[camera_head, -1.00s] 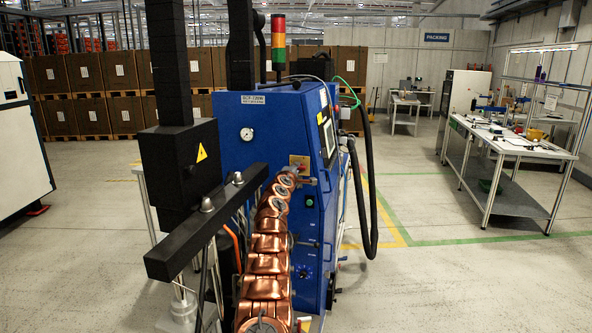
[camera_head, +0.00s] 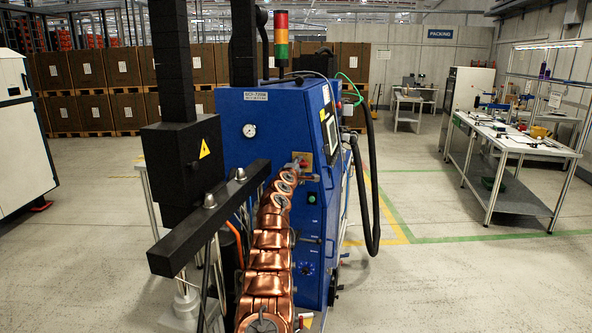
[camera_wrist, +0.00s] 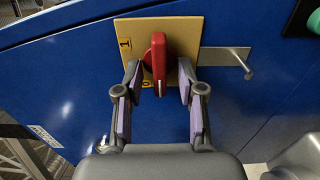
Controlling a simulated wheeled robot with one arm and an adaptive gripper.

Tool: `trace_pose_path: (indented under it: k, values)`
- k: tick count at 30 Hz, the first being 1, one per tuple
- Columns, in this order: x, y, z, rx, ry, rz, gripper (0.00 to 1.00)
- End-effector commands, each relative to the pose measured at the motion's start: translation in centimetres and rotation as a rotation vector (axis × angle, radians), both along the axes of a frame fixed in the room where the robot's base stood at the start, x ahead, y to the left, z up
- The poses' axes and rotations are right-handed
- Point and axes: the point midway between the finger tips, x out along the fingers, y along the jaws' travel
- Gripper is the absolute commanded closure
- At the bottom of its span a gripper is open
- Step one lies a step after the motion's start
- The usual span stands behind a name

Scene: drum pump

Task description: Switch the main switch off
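The main switch is a red rotary handle (camera_wrist: 159,62) on a yellow plate (camera_wrist: 190,32) on a blue cabinet. In the wrist view the handle stands nearly upright. A "1" mark shows at the plate's upper left, and a "0" mark, partly hidden, shows beside the handle's lower end. My gripper (camera_wrist: 159,78) is open, its two fingers on either side of the handle, with a gap visible on each side. In the head view the yellow plate (camera_head: 304,159) sits on the front of the blue machine (camera_head: 240,150); the gripper's fingers cannot be made out there.
A metal latch handle (camera_wrist: 238,62) sticks out right of the plate, and a green button (camera_wrist: 314,22) is at the upper right. A black beam (camera_head: 205,225) stands left of my arm. A black hose (camera_head: 370,200) hangs right of the machine. Floor is free towards the workbench (camera_head: 510,145).

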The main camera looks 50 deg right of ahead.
Motion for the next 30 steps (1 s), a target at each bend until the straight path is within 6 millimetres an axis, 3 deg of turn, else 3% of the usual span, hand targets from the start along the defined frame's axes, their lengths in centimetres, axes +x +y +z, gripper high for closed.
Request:
trace_pose_path:
  k: [30]
  values:
    - [-1.3, 4.0, 0.0, 0.001, -0.001, 0.001, 0.61]
